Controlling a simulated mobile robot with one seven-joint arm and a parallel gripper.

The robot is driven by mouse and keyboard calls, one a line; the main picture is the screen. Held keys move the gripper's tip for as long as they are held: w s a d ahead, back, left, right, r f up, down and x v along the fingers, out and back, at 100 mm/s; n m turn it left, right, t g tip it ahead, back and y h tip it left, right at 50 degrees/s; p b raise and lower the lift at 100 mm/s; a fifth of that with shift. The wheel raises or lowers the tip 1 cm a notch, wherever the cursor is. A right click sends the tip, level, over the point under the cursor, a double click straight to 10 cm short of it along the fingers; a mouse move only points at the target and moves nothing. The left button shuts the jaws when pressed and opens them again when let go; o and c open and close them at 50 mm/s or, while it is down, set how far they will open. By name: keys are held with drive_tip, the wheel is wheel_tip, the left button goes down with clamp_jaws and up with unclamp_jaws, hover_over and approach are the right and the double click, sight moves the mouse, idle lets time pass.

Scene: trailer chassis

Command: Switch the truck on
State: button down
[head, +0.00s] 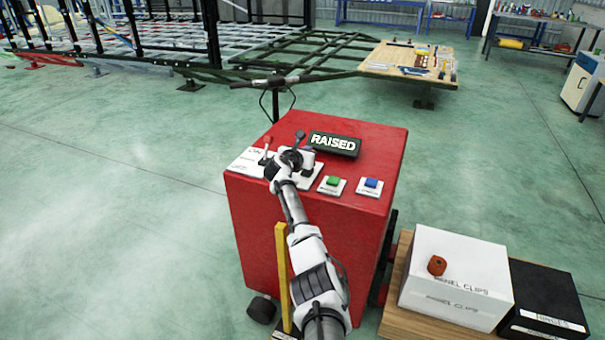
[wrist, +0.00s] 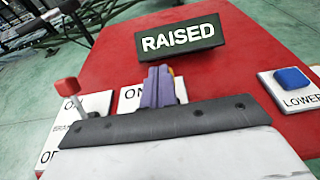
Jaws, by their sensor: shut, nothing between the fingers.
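The truck, a red box-shaped unit (head: 315,215) with wheels, stands in the middle of the head view. On its top, at the left, a red-knobbed lever (head: 267,142) rises from a white plate; the lever also shows in the wrist view (wrist: 67,88), beside plate lettering that includes "ON". A dark-knobbed lever (head: 299,136) shows just beyond my gripper (wrist: 158,80). My gripper is shut and empty, over a second white plate (wrist: 130,98) marked "ON". My gripper hides much of that plate, and I cannot tell whether it touches anything there.
A black sign (wrist: 180,38) reads "RAISED". A green button (head: 332,182) and a blue button (head: 371,184) marked "LOWER" sit to the right. A dark handlebar (head: 275,82) stands behind the truck. A white box (head: 455,285) and black box (head: 545,305) are at front right.

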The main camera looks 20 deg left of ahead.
drive_tip(key=shift+w+a, duration=0.1)
drive_tip(key=shift+w, duration=1)
drive_tip(key=shift+r, duration=0.15)
